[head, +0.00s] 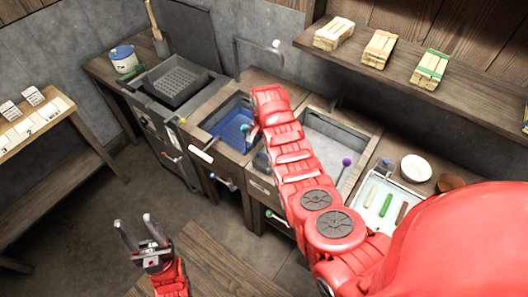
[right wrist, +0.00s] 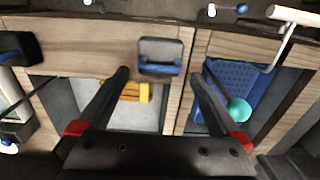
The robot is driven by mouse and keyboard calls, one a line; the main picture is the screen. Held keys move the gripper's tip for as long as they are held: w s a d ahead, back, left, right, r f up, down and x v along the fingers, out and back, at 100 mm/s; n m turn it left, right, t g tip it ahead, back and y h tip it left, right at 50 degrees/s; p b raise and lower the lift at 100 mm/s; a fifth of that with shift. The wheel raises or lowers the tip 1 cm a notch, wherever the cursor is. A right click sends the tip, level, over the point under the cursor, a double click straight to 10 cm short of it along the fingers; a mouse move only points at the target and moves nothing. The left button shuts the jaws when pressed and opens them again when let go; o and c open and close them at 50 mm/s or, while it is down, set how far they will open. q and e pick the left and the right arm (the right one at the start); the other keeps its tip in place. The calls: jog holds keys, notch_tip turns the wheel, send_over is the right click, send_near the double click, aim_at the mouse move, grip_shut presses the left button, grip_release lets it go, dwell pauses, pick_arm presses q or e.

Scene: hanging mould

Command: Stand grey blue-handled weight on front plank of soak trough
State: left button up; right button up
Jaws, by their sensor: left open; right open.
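The grey blue-handled weight (right wrist: 160,57) shows in the right wrist view, on or just above the wooden front plank (right wrist: 80,42) where a divider meets it. I cannot tell whether its base touches the wood. My right gripper (right wrist: 160,72) is open, with one finger on each side of the weight and a gap to each. My left gripper (head: 136,232) is open, empty and low at front left.
A blue basin (head: 232,124) lies left of the arm, with a teal ball (right wrist: 238,110) over it. Another dark blue-handled object (right wrist: 18,47) sits at the wrist view's left edge. Ball-ended levers and a white roller handle (head: 201,154) stick out along the front. A shelf hangs behind.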

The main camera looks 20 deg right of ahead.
notch_tip(320, 180, up, 3)
jog(key=shift+f+b, duration=0.15)
jog(key=shift+b, duration=0.35)
jog(key=shift+r, duration=0.5)
